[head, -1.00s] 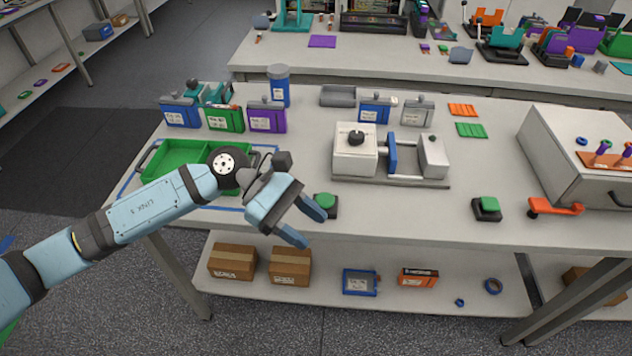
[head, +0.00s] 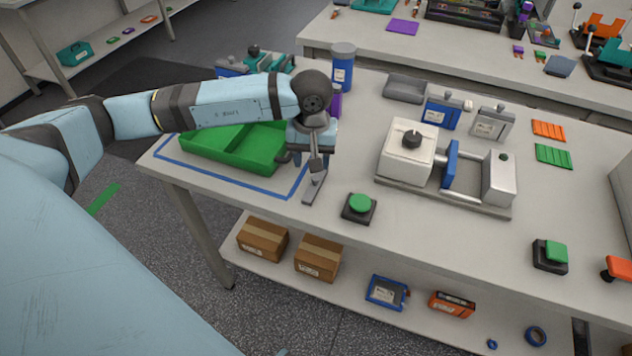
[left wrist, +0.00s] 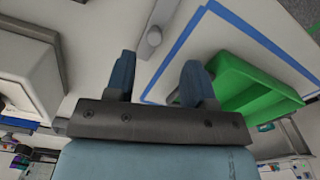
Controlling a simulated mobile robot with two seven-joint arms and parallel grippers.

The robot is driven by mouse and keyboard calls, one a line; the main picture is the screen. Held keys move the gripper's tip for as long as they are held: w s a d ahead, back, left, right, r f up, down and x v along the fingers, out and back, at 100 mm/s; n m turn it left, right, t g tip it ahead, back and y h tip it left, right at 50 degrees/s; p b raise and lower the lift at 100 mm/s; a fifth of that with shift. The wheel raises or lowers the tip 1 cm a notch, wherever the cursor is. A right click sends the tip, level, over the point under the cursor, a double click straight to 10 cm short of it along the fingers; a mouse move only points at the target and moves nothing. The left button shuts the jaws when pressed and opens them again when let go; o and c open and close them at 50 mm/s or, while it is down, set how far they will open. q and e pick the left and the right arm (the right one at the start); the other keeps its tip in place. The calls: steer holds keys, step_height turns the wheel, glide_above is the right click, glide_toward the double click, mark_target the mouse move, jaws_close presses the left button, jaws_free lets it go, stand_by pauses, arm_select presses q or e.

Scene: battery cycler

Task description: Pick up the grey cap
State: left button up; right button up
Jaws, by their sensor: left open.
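A small grey elongated piece (head: 315,188), which looks like the grey cap, lies on the table between the green tray and a green button. In the left wrist view the grey cap (left wrist: 153,36) shows as a narrow bar with a rounded bump, beyond the fingertips and roughly in line with the gap between them. My left gripper (head: 317,158) points down just above it and partly hides its far end. In the left wrist view my left gripper (left wrist: 158,70) is open, with nothing between its blue fingers. My right gripper is not in view.
The green tray (head: 190,150) stands inside a blue tape outline (head: 235,184), left of the gripper. A green button (head: 359,204) on a dark base is to the right, near the table's front edge. A white cycler fixture (head: 407,155) stands further right. A blue cylinder (head: 342,72) stands behind.

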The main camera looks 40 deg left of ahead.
mark_target(315, 177)
arm_select(q)
steer(key=shift+w+d+f+p, duration=0.1)
steer(key=shift+w+f+p, duration=0.1)
steer(key=shift+f, duration=1.35)
steer(key=shift+w+d+f+p, duration=0.1)
steer(key=shift+f+p, duration=0.1)
steer(key=shift+f, duration=1.35)
jaws_close()
